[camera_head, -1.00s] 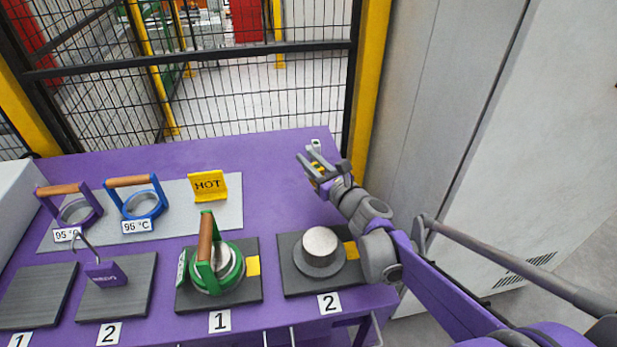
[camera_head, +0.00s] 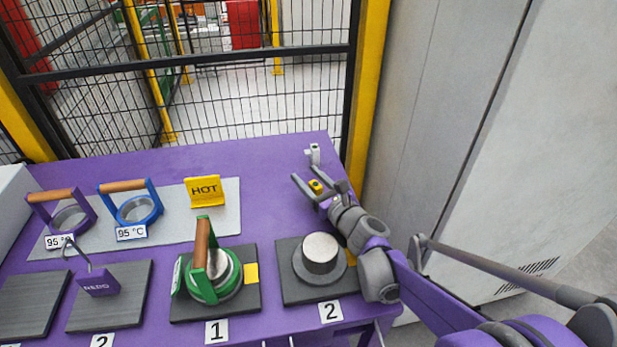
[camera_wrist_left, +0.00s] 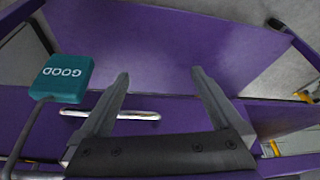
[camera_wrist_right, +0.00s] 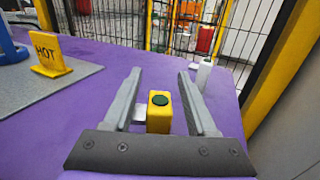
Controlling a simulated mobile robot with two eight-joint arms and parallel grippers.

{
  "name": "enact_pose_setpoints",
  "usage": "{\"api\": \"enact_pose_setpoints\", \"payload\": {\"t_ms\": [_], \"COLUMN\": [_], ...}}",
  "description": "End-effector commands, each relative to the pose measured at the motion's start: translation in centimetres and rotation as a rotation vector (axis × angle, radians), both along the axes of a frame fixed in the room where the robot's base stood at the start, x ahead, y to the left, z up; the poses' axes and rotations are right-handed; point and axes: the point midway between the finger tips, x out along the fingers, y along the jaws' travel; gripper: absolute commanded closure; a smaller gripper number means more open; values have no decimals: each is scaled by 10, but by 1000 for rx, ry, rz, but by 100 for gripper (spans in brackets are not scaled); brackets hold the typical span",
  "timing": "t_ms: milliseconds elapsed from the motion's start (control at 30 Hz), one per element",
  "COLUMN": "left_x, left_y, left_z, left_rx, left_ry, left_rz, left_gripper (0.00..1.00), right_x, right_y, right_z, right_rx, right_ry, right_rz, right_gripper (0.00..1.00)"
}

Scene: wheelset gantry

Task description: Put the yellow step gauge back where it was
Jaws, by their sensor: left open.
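The yellow step gauge (camera_wrist_right: 159,115) shows in the right wrist view as a yellow block with a dark green round top and a grey piece at its left. It stands between the fingers of my right gripper (camera_wrist_right: 159,73), with a gap to each finger. In the head view the gauge (camera_head: 316,186) is at the right end of the purple table, between the fingers of the right gripper (camera_head: 303,173). Its lower part is hidden. My left gripper (camera_wrist_left: 160,73) is open and empty in its wrist view; it is out of the head view.
A small white post (camera_head: 313,154) stands just beyond the right gripper. Plate 2 with a metal cylinder (camera_head: 322,252) lies nearer, beside my right arm. The yellow HOT sign (camera_head: 204,190) is to the left. A teal GOOD tag (camera_wrist_left: 62,78) is near the left gripper.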

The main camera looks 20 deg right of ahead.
Motion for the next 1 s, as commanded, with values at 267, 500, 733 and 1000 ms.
{"api": "enact_pose_setpoints", "payload": {"t_ms": [267,500,733,1000], "left_x": [0,-1,-2,-2], "left_y": [0,0,0,0], "left_z": [2,9,17,22], "left_rx": [0,0,0,0], "left_ry": [-1,-3,-6,-7], "left_rz": [0,0,0,0], "left_gripper": [0,0,0,0], "right_x": [0,-37,-86,-117], "right_y": [0,-6,-13,-17], "right_z": [4,5,5,4], "right_rx": [0,-1,-2,0], "right_ry": [0,0,0,0], "right_rz": [0,-3,-3,-1], "right_gripper": [43,43,43,43]}}
